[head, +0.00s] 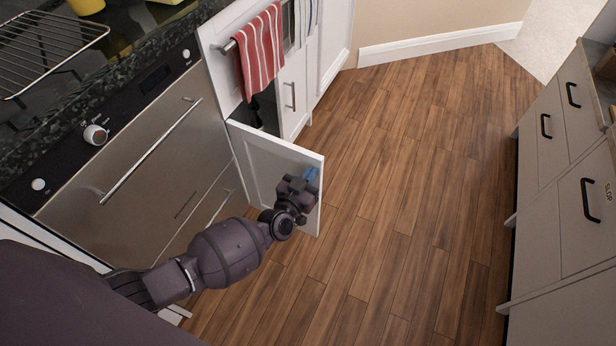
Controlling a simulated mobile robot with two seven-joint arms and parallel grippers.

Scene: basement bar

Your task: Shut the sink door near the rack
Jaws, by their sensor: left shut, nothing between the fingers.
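The sink door (252,155) is a white cabinet door under the counter, standing open and jutting out over the floor. A dark gap of the cabinet inside shows behind it. The wire rack (45,45) sits on the counter at the upper left. My left gripper (311,176) is shut and empty, at the outer part of the door near its free edge. The gripper covers part of the door, and I cannot tell whether it touches it. My right gripper is not in view.
A red striped towel (260,50) hangs on a bar above the door. The oven (150,150) with its long handle is left of the door. Grey drawers (560,150) line the right side. The wooden floor (410,190) between is clear.

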